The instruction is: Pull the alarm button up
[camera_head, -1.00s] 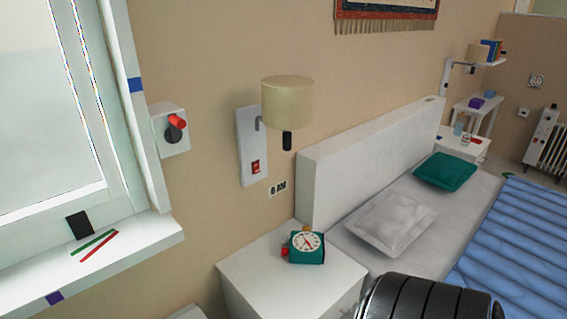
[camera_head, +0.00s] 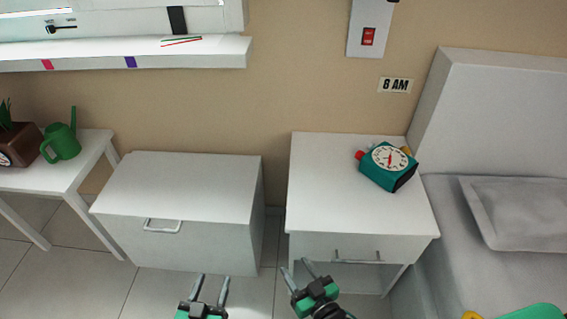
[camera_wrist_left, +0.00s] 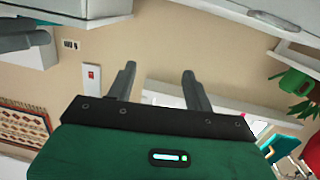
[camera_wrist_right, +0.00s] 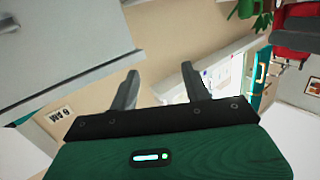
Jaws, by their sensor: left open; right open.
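The alarm clock (camera_head: 388,166) is a teal box with a white round dial, sitting on the white nightstand (camera_head: 335,205) in the head view. A red button (camera_head: 360,155) shows on its left side, and a yellow-orange part shows at its back right. My left gripper (camera_head: 210,284) is open and empty, low in front of the white cabinet. It also shows in the left wrist view (camera_wrist_left: 157,80). My right gripper (camera_head: 296,268) is open and empty, in front of the nightstand's lower left and below the clock in the picture. It also shows in the right wrist view (camera_wrist_right: 160,84).
An "8 AM" sign (camera_head: 396,85) and a red wall switch (camera_head: 368,37) are above the nightstand. A white cabinet (camera_head: 180,190) stands to its left, the bed (camera_head: 490,260) to its right. A green watering can (camera_head: 62,140) stands far left. The nightstand's left top is clear.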

